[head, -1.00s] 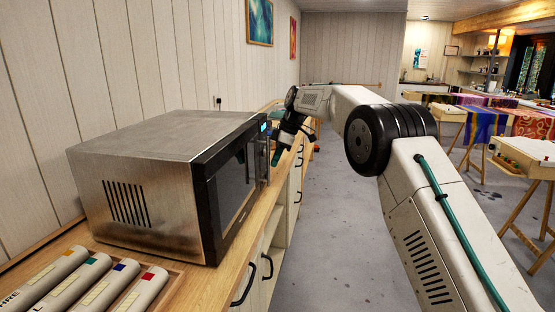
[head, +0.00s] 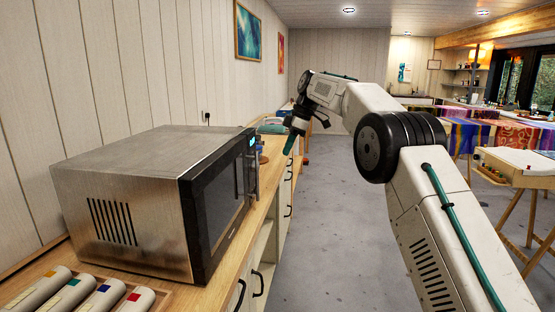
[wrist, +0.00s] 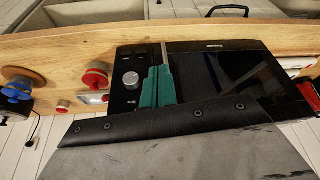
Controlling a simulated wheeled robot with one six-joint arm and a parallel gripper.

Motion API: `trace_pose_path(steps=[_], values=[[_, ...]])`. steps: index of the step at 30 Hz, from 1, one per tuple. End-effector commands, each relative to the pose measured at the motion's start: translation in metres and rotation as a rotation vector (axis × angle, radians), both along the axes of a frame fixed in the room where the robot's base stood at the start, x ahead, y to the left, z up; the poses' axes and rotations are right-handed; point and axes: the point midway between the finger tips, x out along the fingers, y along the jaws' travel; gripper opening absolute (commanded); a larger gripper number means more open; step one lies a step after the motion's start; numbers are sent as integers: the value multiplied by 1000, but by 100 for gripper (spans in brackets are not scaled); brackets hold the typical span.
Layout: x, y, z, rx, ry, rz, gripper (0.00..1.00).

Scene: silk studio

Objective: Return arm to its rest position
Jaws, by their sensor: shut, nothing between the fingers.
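My gripper (head: 291,143) hangs at the end of my bent arm in the head view, to the right of the microwave's front and near the counter edge. Its teal fingers point down. In the wrist view my gripper (wrist: 157,82) shows its teal fingers together with nothing between them. The microwave (head: 130,180) stands on the counter with its door shut; its dark front, knob and handle also show in the wrist view (wrist: 225,75). In the head view the gripper appears apart from the microwave.
The wooden counter (head: 235,245) runs along the left wall, with cabinet handles on its front. In the wrist view red and blue spools (wrist: 22,87) stand on the counter. The grey floor (head: 325,230) is clear; a trestle table (head: 520,168) stands at right.

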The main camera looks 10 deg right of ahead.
Motion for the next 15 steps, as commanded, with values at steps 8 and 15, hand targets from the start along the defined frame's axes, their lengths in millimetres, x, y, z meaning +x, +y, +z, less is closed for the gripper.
trace_pose_path(steps=[8, 15], values=[[-4, -7, -40, -34, 136, -264, 0], [-56, -26, -56, -115, 283, -563, 0]])
